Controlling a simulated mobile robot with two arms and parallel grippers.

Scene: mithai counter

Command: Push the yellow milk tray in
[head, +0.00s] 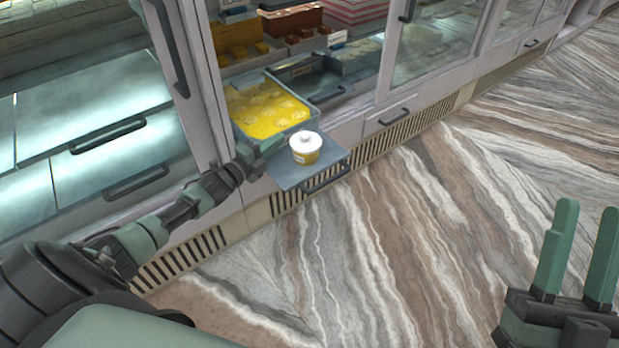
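The yellow milk tray (240,131) is a grey metal tray full of yellow liquid with pale pieces in it. It lies in the open display case, and its front end is close to the opening, above a pull-out board. My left gripper (268,150) is at the tray's front left corner, beside or touching it; I cannot tell which. Its fingers show small and partly overlap, so their gap is unclear. My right gripper (577,255) is at the lower right over the floor, fingers apart and empty, far from the tray.
A grey pull-out board (292,177) with a handle juts from the counter and bears a white-lidded tub (305,148). A darker metal tray (330,88) lies right of the milk tray. Case frame posts (199,80) flank the opening. The patterned floor (430,250) is clear.

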